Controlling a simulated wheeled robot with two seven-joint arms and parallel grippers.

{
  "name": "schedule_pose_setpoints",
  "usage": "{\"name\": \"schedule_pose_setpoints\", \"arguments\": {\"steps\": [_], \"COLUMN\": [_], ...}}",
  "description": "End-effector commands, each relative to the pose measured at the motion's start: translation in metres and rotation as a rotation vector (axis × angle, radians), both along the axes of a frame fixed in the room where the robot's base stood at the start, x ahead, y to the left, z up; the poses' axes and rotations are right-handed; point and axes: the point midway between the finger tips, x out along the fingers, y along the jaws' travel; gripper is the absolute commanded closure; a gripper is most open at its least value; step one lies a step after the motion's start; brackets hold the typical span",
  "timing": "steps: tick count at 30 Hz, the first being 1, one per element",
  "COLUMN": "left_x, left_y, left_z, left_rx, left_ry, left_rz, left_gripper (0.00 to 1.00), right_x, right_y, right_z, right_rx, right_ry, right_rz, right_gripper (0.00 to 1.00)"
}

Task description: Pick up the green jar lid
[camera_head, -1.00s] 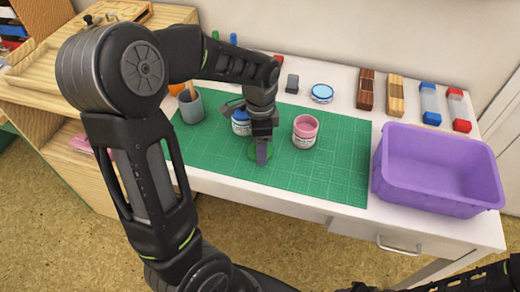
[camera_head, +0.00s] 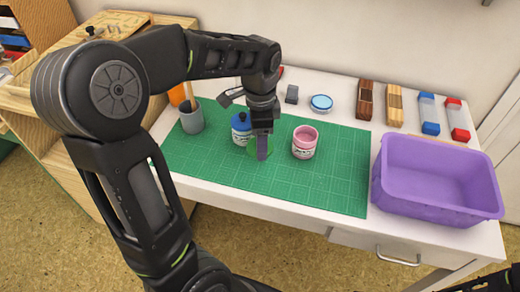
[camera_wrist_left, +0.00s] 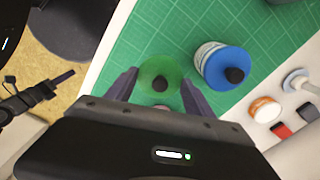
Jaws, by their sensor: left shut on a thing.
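The green jar lid (camera_wrist_left: 158,70) with a black knob lies between the fingers of my left gripper (camera_wrist_left: 158,92) in the left wrist view. In the head view its green edge (camera_head: 251,149) shows beside my left gripper (camera_head: 263,153), which is shut on it over the green mat. The front finger hides part of the lid. I cannot tell whether it touches the mat. A part of my right arm shows at the bottom right corner of the head view. A dark jointed part, possibly my right gripper (camera_wrist_left: 45,92), shows at the left of the left wrist view.
The blue-lidded jar (camera_head: 241,128) stands close behind the lid. The open pink jar (camera_head: 304,142) stands to its right. A grey cup (camera_head: 191,118) is at the left, a purple bin (camera_head: 437,177) at the right. The green mat (camera_head: 335,185) is clear in front.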

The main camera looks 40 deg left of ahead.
Motion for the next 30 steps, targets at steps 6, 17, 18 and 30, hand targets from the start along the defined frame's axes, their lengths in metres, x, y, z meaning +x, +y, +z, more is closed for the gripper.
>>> {"name": "schedule_pose_setpoints", "arguments": {"steps": [6, 17, 18, 30], "left_x": [0.0, 0.0, 0.0, -0.001], "left_y": [0.0, 0.0, 0.0, 0.002], "left_z": [0.033, 0.037, 0.037, 0.041], "left_rx": [0.0, -0.001, -0.001, -0.001], "left_ry": [-0.001, 0.001, 0.001, 0.001], "left_rz": [0.0, 0.0, 0.0, 0.006], "left_gripper": [0.76, 0.76, 0.76, 0.76], "right_x": [0.0, 0.0, 0.0, 0.0], "right_y": [0.0, 0.0, 0.0, 0.0], "right_z": [0.003, 0.003, 0.003, 0.008], "right_rx": [0.0, 0.0, 0.0, 0.0], "right_ry": [0.0, 0.0, 0.0, 0.0], "right_rz": [0.0, 0.0, 0.0, 0.0], "right_gripper": [0.65, 0.65, 0.65, 0.65]}}
